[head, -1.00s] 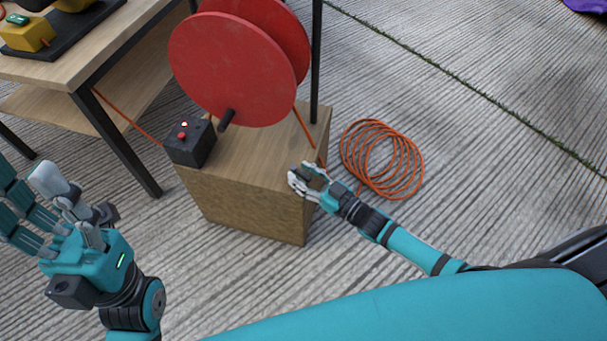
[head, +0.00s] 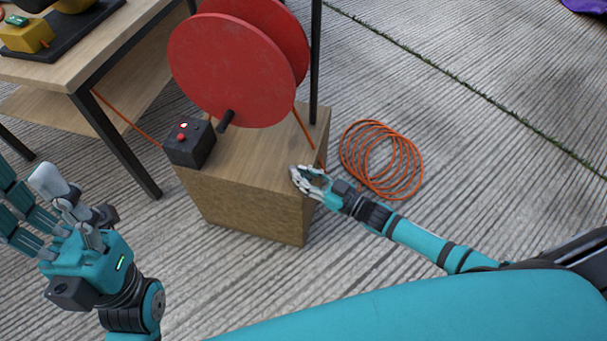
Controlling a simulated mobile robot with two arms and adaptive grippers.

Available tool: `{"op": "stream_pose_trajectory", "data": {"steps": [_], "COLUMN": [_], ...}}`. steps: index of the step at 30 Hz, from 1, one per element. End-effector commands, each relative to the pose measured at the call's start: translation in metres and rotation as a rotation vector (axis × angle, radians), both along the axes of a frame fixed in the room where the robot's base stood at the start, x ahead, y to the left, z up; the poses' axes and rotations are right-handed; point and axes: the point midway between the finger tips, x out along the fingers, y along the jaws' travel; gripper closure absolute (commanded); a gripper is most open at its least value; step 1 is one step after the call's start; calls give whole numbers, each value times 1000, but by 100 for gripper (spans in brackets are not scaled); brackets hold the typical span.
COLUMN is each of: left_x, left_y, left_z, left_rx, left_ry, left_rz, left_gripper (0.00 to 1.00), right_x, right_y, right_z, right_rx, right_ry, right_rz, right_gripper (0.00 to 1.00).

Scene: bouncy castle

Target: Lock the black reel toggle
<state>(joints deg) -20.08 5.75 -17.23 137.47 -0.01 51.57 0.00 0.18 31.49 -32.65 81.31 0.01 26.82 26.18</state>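The red reel (head: 232,72) stands on a wooden block. A short black peg-like handle (head: 226,119) sticks out near the lower edge of its front disc. A small black box (head: 189,144) with a red button and a small light spot on top sits on the block's left corner. I cannot tell which black part is the toggle. My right gripper (head: 303,180) is at the block's right front edge, apart from the handle and the box; its finger gap is too small to read. My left gripper (head: 62,205) is open and empty at the left, with fingers spread upward.
The wooden block (head: 250,208) stands on grey ribbed ground. A coil of orange cable (head: 382,160) lies right of it, and orange cable runs up to the reel. A wooden table (head: 88,62) with black legs is at upper left. Open ground lies to the right.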

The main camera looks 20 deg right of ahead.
Motion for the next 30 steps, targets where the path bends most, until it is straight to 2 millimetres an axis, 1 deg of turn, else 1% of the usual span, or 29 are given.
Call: {"op": "stream_pose_trajectory", "data": {"steps": [1,6,7,14,17,20,30], "left_x": [0,0,0,0,0,0,0], "left_y": [0,0,0,1,1,1,0], "left_z": [0,0,0,1,1,1,0], "left_rx": [0,0,0,-1,-2,-1,0], "left_ry": [0,0,0,-3,-4,-3,-1], "left_rz": [0,0,0,2,2,2,1], "left_gripper": [56,56,56,56,56,56,56], "right_x": [0,0,0,-1,-5,-16,-72], "right_y": [0,0,0,0,-3,-11,-53], "right_z": [0,0,0,0,-1,-2,-1], "right_rx": [1,0,0,0,0,0,-1], "right_ry": [1,0,0,0,2,4,4], "right_rz": [1,0,0,0,0,0,0], "right_gripper": [84,61,60,60,60,60,60]}}
